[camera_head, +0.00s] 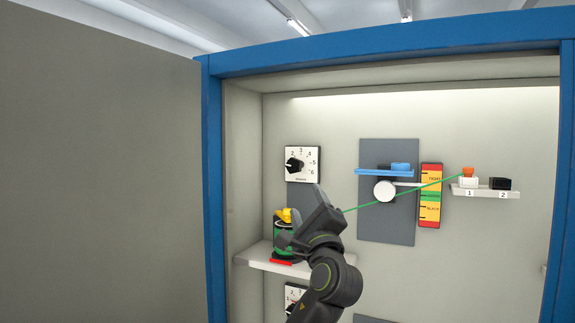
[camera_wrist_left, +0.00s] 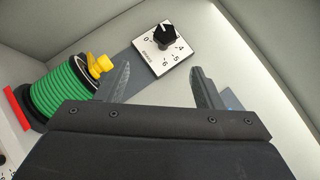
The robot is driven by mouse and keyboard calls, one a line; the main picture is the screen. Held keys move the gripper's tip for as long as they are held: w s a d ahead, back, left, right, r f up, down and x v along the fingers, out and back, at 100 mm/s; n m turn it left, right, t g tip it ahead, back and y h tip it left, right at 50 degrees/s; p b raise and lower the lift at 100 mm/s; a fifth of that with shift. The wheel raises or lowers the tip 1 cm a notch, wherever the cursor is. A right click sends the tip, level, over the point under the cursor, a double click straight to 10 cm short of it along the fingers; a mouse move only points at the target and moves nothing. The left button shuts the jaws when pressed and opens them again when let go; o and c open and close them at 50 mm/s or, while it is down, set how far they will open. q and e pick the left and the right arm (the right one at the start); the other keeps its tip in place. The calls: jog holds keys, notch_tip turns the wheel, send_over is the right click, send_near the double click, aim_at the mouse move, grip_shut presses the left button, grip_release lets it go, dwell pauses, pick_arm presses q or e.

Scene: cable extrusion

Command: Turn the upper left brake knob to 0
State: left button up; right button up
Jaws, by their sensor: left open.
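The upper left brake knob (camera_head: 294,165) is a black knob on a white numbered dial plate on the cabinet's back wall. Its pointer seems to face left toward the low numbers, but I cannot read the exact setting. In the left wrist view the knob (camera_wrist_left: 164,35) sits ahead of my left gripper (camera_wrist_left: 162,88). The two fingers are spread wide with nothing between them, and the knob is beyond the tips, not touched. In the head view my left gripper (camera_head: 318,205) is just below the dial plate. My right gripper is not in view.
A green cable spool (camera_wrist_left: 62,92) with a yellow cap stands on a shelf (camera_head: 252,254) left of the gripper. A green cable (camera_head: 395,196) runs right past a white roller (camera_head: 385,191) to an orange-topped block (camera_head: 468,179). Another dial (camera_head: 293,294) sits below. A blue frame (camera_head: 213,180) edges the cabinet.

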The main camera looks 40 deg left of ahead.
pick_arm(q)
jog(key=p, duration=0.3)
send_near(292, 162)
jog(key=w, duration=0.1)
jog(key=p+x, duration=0.1)
jog(key=x, duration=0.2)
jog(key=p+x, duration=0.1)
jog(key=x, duration=0.2)
jog(key=p+x, duration=0.1)
jog(key=x, duration=0.3)
jog(key=shift+a+f+p, duration=0.15)
jog(key=shift+f+p, duration=0.15)
jog(key=shift+f, duration=0.05)
jog(key=shift+w+a+r, duration=0.2)
jog(key=shift+w+a, duration=0.15)
jog(key=shift+a, duration=0.15)
jog(key=shift+w+a, duration=0.15)
jog(key=shift+a, duration=0.05)
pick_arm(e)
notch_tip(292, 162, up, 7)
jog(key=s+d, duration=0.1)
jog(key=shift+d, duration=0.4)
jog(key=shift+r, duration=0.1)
pick_arm(q)
jog(key=c, duration=1)
jog(key=shift+o, duration=0.2)
jog(key=shift+d, duration=0.1)
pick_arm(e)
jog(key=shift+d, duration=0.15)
